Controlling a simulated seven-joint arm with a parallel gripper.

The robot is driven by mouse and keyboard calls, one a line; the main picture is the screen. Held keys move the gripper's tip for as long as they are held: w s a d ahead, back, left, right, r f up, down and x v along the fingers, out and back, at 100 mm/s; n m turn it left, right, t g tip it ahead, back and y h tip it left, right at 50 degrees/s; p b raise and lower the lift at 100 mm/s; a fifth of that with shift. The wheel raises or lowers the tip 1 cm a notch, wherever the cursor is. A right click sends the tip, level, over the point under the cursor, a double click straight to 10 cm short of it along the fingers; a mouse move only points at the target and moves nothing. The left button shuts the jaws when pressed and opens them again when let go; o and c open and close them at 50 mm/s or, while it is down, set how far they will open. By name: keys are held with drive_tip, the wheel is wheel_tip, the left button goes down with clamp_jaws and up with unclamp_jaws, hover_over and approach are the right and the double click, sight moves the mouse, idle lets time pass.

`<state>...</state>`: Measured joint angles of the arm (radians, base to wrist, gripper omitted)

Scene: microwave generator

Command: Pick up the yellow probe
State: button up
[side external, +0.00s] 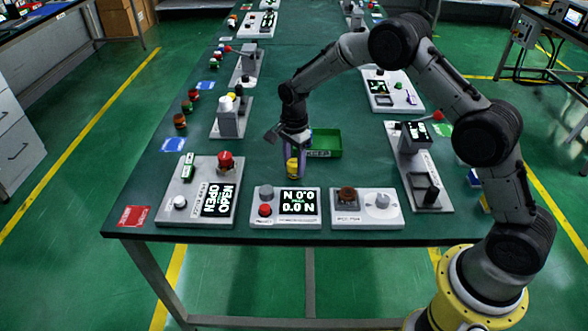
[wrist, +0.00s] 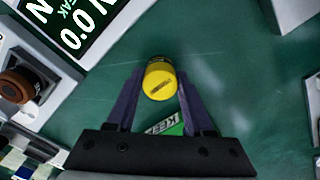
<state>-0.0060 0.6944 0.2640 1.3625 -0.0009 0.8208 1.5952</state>
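The yellow probe (side external: 293,169) is a short yellow cylinder low over the green table, behind the front row of panels. In the wrist view the probe (wrist: 160,80) sits between my two dark purple fingertips. My gripper (side external: 292,160) points down at the probe, with its fingers (wrist: 161,76) on either side of it. The fingers lie very close to the probe's sides; I cannot tell whether they press on it. The probe's lower end is hard to see, so contact with the table is unclear.
A green tray (side external: 325,153) stands just behind and right of my gripper. In front are the "N 0.0" display panel (side external: 285,221), a panel with brown and grey knobs (side external: 366,222) and the "OPEN" panel (side external: 172,218). A lever panel (side external: 432,187) stands at right.

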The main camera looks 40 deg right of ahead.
clamp_jaws()
drive_tip(key=shift+r, duration=0.2)
drive_tip(key=shift+w+r, duration=0.1)
drive_tip(key=shift+r, duration=0.5)
drive_tip(key=s+r, duration=1.1)
drive_tip(key=s, duration=0.3)
drive_tip(key=shift+r, duration=0.2)
drive_tip(key=shift+s, duration=0.1)
drive_tip(key=shift+c, duration=0.8)
unclamp_jaws()
clamp_jaws()
